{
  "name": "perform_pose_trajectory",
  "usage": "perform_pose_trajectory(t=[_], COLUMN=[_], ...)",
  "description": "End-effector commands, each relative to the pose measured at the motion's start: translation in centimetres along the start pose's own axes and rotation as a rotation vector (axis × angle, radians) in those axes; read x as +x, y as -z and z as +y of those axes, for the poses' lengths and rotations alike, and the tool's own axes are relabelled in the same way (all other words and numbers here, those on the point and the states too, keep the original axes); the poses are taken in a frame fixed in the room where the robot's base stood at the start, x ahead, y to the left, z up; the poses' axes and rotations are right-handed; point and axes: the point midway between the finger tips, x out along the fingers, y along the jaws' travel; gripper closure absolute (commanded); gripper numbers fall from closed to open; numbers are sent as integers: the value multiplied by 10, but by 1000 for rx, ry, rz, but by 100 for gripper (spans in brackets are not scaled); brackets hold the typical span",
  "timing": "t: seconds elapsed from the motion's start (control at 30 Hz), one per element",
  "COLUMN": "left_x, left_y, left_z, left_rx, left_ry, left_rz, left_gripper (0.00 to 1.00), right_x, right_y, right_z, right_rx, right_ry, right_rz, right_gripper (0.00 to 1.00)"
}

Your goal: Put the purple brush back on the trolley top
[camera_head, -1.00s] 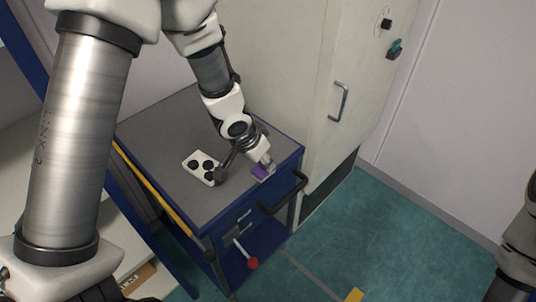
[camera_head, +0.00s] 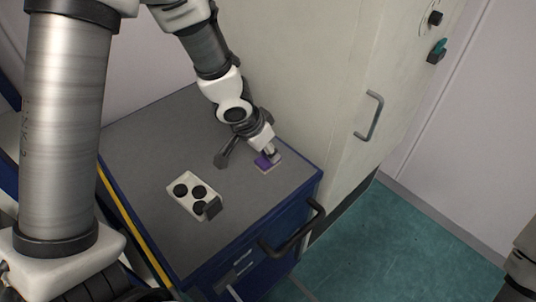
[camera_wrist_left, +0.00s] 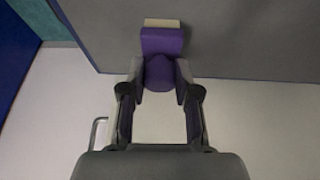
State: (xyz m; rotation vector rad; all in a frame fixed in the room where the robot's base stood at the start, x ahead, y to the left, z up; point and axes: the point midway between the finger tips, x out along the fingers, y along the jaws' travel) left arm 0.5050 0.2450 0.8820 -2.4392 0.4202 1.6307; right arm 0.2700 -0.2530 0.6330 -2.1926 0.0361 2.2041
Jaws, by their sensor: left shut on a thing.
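My left gripper (camera_head: 267,150) is shut on the purple brush (camera_head: 263,160). In the head view, the brush is over the right part of the grey trolley top (camera_head: 150,140), inside its right-hand edge. In the left wrist view, the purple brush (camera_wrist_left: 162,42) sits between the fingertips of my left gripper (camera_wrist_left: 161,75). Its pale end (camera_wrist_left: 162,22) points away from the gripper, against the grey top. I cannot tell whether the brush touches the surface. My right gripper is not in view.
A white holder (camera_head: 180,203) with several round black parts stands on the trolley top, left of the brush. The trolley's dark handle (camera_head: 295,230) juts out at the front. A tall pale cabinet (camera_head: 310,80) stands behind and to the right. The back left of the top is clear.

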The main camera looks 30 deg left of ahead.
Motion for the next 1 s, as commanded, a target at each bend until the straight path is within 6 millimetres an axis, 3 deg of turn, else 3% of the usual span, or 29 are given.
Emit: perform_pose_trajectory(t=[0.33, 0.37, 0.4, 0.43, 0.77, 0.87, 1.0], left_x=[4, 3, 2, 2, -2, -16, -53], left_y=[-2, -2, -2, -2, 0, 2, 4], left_z=[0, 0, 0, 0, 0, 0, 0], left_rx=[1, 1, 1, 1, 0, -1, -1], left_ry=[-1, -1, -1, -1, 0, -1, -1], left_rz=[-3, -3, -3, -3, -2, -1, 1], left_gripper=[100, 62, 48, 44, 44, 44, 44], right_x=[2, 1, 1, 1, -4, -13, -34], right_y=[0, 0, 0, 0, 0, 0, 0], right_z=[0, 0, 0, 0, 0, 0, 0], right_rx=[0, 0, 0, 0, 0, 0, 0], right_ry=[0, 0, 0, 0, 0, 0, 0], right_rz=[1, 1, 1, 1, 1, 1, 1], right_gripper=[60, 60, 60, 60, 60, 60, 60])
